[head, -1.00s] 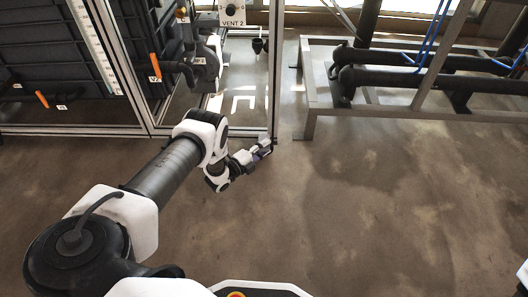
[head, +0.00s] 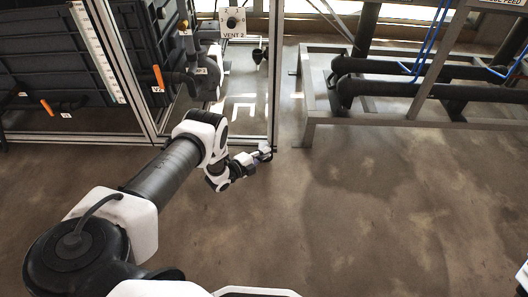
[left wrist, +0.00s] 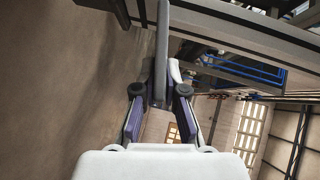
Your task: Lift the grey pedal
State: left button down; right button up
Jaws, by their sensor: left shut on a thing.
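The grey pedal (left wrist: 162,45) shows in the left wrist view as a long flat grey bar coming down from the top edge between the fingers. My left gripper (left wrist: 160,98) is closed on its lower end, with one dark-padded finger on each side. In the head view my left gripper (head: 266,154) is low by the foot of the metal frame's corner post; the pedal is too small and covered there to make out. My right gripper is not in view.
A metal-framed cabinet (head: 150,125) with dark panels and orange-handled valves stands at the left, with a VENT 2 box (head: 233,22) above. A pipe rack (head: 312,125) stands at the right. The brown floor (head: 370,220) in front is clear.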

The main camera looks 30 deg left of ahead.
pick_arm(q)
jog(key=c, duration=1.2)
grip_release()
jog(key=shift+c, duration=0.2)
jog(key=v, duration=1.2)
